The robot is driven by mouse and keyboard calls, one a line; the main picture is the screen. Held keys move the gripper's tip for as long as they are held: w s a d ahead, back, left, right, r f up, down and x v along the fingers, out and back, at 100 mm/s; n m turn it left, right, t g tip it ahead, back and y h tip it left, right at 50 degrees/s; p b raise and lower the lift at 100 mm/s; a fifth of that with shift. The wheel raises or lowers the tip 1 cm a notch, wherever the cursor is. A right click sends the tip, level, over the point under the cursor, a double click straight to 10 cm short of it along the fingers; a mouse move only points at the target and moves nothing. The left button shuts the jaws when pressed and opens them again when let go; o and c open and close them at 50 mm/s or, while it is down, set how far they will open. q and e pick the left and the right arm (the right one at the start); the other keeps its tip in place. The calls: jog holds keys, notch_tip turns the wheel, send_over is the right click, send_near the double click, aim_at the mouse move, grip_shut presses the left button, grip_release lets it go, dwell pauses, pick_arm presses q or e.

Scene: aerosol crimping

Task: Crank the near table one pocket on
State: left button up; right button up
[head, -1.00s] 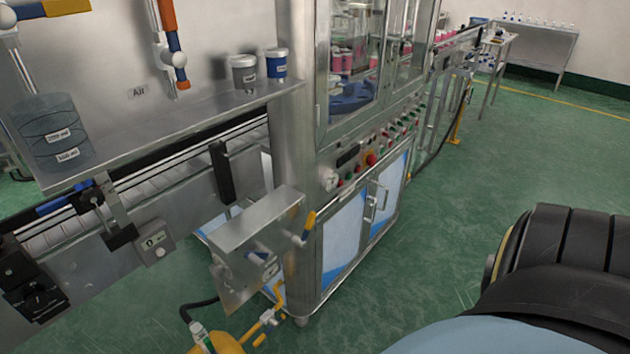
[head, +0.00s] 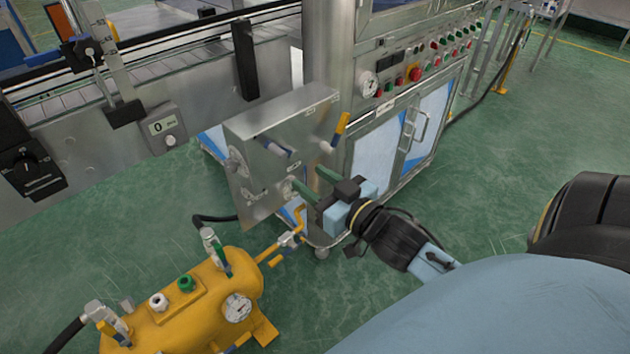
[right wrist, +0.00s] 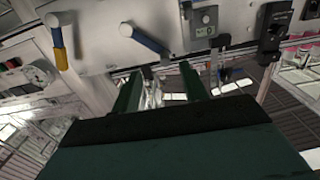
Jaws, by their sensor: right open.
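A steel box (head: 282,120) is fixed beside the machine cabinet, with small labels on its face. A blue-handled crank (head: 277,147) and a yellow-and-blue handle (head: 340,130) stick out of it. In the right wrist view the blue handle (right wrist: 150,46) is ahead of the fingers, and the yellow-and-blue handle (right wrist: 59,46) is at upper left. My right gripper (head: 311,180) is open, its green fingers apart in front of the box's lower right part. I see nothing held between the fingers. The near table itself is not recognisable in these views. My left gripper is not in view.
A yellow air tank (head: 195,305) with valves and a gauge stands on the floor below the box. The cabinet (head: 385,150) with its button panel (head: 425,60) stands behind my right gripper. A conveyor (head: 150,75) runs at upper left.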

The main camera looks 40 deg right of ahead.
aim_at(284, 158)
jog(key=w, duration=0.2)
jog(key=w+r+b, duration=0.1)
jog(key=w, duration=0.2)
jog(key=w+a+b, duration=0.1)
jog(key=w, duration=0.1)
jog(key=shift+w+r, duration=0.15)
jog(key=shift+w, duration=0.15)
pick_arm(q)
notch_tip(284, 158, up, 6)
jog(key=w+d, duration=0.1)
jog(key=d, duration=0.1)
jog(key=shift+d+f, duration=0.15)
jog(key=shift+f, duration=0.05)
pick_arm(e)
jog(key=shift+w, duration=0.6)
grip_shut()
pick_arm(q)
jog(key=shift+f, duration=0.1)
pick_arm(e)
jog(key=shift+a, duration=0.1)
